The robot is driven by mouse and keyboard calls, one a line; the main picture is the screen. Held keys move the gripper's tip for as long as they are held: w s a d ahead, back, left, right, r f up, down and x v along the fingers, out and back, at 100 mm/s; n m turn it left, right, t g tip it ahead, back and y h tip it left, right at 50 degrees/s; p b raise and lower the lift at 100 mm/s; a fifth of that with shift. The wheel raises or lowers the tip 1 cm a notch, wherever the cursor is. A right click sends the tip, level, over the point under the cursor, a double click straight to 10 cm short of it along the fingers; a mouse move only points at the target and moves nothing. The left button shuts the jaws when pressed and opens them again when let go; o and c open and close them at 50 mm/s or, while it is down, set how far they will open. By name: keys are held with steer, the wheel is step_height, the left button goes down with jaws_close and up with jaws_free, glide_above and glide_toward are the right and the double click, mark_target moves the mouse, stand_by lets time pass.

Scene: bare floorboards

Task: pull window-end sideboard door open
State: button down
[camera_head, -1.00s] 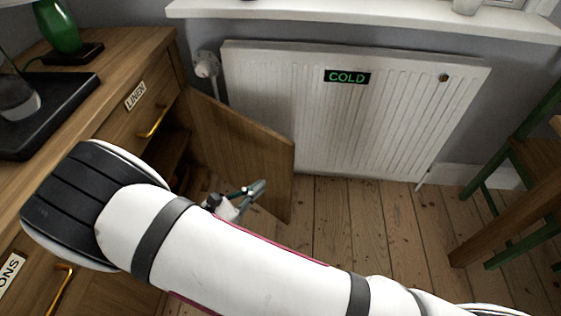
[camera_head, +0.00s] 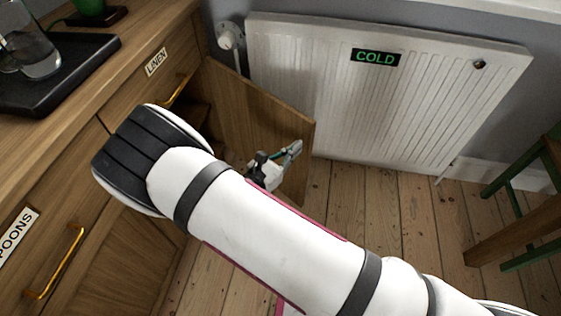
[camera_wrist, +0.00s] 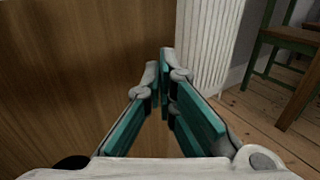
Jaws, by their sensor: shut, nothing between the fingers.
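The window-end sideboard door (camera_head: 262,108) stands wide open, swung out from the sideboard (camera_head: 60,130) toward the radiator. Its wooden inner face shows in the head view, and the door panel (camera_wrist: 70,80) fills the left of the wrist view. My gripper (camera_head: 296,148) is in front of the door's inner face, close to its free edge. In the wrist view the fingers (camera_wrist: 160,65) meet at the tips with nothing between them. I cannot tell whether they touch the door. My arm hides part of the cabinet opening.
A white radiator (camera_head: 400,100) with a COLD sign stands on the wall behind the door. A green-legged chair (camera_head: 525,210) is at the right. A black tray (camera_head: 60,80) with glassware sits on the sideboard top. Floorboards (camera_head: 390,210) between are clear.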

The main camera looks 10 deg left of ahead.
steer(key=shift+x, duration=1.15)
